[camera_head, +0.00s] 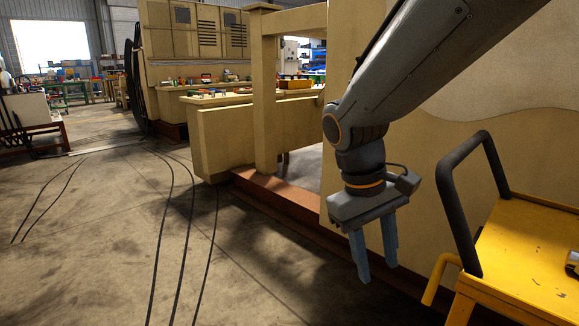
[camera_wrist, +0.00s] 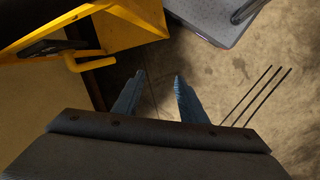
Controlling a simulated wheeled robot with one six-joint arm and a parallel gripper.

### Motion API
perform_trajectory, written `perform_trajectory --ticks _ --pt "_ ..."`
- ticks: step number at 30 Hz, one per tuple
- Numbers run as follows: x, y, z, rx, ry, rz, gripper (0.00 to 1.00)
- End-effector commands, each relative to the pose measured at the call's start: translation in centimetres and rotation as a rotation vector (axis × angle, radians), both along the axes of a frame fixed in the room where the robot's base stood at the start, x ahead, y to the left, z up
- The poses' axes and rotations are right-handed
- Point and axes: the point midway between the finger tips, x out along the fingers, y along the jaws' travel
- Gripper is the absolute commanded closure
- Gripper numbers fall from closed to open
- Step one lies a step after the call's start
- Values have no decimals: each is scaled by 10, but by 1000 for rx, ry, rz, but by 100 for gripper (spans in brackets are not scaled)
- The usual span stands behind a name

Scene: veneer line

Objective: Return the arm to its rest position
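My gripper (camera_head: 376,262) hangs from my arm, pointing down, in the right half of the head view. Its two blue fingers stand apart with nothing between them. In the wrist view my gripper (camera_wrist: 155,90) also shows open and empty, with the concrete floor beneath it. My arm comes in from the upper right of the head view. The gripper is left of a yellow cart and in front of a tan machine panel, apart from the cart.
The yellow cart (camera_head: 530,250) with a black handle stands close at right. The tan machine (camera_head: 440,150) is behind my arm. A reddish base beam (camera_head: 290,205) runs along its foot. Black cables (camera_head: 170,220) lie on the floor. Open concrete floor (camera_head: 100,240) is at left.

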Motion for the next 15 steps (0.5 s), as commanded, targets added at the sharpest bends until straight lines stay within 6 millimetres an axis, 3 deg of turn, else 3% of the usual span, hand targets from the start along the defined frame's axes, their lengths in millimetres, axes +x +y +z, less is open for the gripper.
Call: perform_trajectory --ticks 1,6,15 --pt "-15 7 -4 40 -4 -12 62" --pt "-54 28 -16 155 -16 -47 62" --pt "-102 56 -32 302 -41 -110 62"
